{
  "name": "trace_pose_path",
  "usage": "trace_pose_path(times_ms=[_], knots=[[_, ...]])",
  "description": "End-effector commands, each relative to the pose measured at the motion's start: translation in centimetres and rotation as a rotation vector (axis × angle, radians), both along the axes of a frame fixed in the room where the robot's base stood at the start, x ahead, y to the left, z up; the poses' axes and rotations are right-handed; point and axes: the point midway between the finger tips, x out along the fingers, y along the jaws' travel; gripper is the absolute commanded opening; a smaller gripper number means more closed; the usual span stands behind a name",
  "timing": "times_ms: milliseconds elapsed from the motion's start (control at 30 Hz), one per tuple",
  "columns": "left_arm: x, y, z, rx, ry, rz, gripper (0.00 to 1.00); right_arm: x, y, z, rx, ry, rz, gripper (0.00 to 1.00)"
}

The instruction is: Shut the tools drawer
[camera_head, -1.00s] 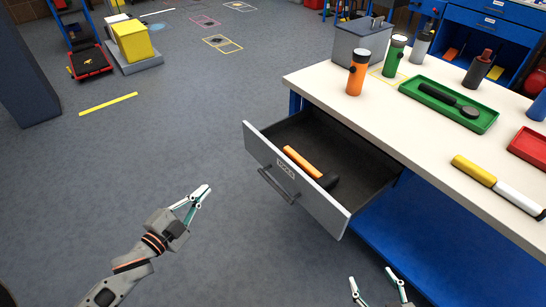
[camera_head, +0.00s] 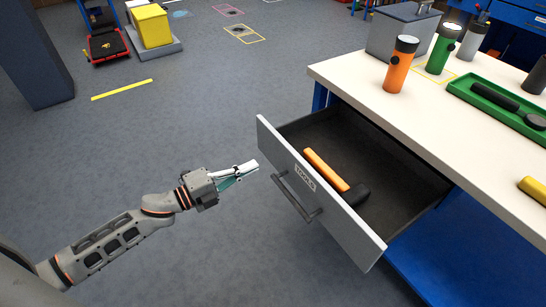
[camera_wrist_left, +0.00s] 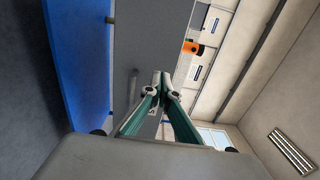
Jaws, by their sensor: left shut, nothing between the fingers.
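The tools drawer (camera_head: 355,222) is pulled open from under the white workbench top. Its grey front has a dark bar handle (camera_head: 298,196) and a label. A hammer with an orange grip and dark head (camera_head: 322,170) lies inside. My left gripper (camera_head: 256,167) is shut and empty, just left of the drawer front near its far end; I cannot tell whether it touches. In the left wrist view the shut fingertips (camera_wrist_left: 161,80) point at the grey drawer front (camera_wrist_left: 146,62). My right gripper is not in view.
On the bench top (camera_head: 420,115) stand an orange flashlight (camera_head: 400,66), a green flashlight (camera_head: 442,48) and a grey box (camera_head: 402,32). A green tray (camera_head: 490,105) holds a dark tool. The floor left of the drawer is clear.

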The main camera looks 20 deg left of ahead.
Motion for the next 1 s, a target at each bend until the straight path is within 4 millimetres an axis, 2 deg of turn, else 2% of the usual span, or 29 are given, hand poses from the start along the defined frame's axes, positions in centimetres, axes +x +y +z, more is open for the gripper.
trace_pose_path(times_ms=[200,400,600,1000], knots=[[3.2,-2.5,0.0,-0.001,0.0,0.0,0.0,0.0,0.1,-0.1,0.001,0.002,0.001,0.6],[5.2,-4.1,-0.1,-0.002,0.002,0.0,0.0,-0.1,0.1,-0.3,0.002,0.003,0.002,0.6],[6.0,-4.7,-0.1,0.0,0.003,0.001,0.0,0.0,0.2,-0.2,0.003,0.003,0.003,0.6],[6.1,-4.8,-0.1,-0.001,0.002,0.001,0.0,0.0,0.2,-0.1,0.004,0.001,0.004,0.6]])
